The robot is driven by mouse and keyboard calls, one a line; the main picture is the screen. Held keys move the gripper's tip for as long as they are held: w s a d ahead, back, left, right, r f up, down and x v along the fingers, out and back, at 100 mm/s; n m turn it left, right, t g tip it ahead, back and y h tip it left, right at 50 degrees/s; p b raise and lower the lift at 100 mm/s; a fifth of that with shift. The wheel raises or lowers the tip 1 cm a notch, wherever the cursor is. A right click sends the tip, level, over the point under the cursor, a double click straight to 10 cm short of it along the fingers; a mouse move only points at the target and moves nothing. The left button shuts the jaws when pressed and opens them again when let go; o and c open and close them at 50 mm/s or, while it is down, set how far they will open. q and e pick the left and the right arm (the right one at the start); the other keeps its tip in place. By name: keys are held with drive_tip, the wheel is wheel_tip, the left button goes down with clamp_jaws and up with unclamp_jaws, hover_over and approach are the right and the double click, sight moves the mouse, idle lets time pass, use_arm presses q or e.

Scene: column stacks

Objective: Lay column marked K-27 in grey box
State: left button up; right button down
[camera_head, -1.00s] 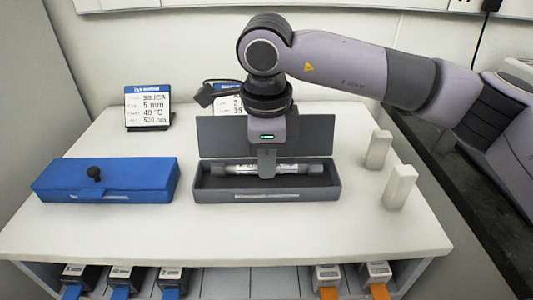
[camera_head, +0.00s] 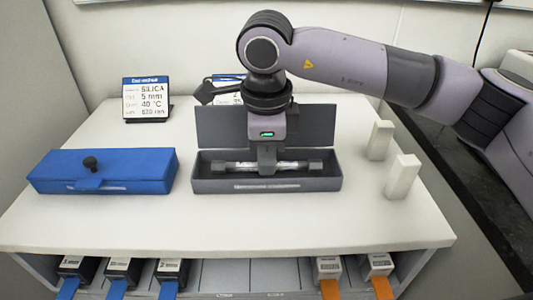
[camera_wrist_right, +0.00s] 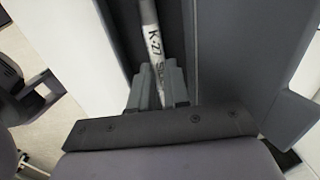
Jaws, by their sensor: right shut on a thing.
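My left gripper is not in view.
A closed blue box (camera_head: 125,172) with a black knob is at left. Two white blocks (camera_head: 402,177) stand at right. A sign (camera_head: 146,99) stands at the back left. Several cartridges with blue or orange tabs (camera_head: 329,275) sit on the shelf below. The table front is clear.

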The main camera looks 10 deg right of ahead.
drive_tip(key=shift+f, duration=0.25)
drive_tip(key=c, duration=1)
unclamp_jaws()
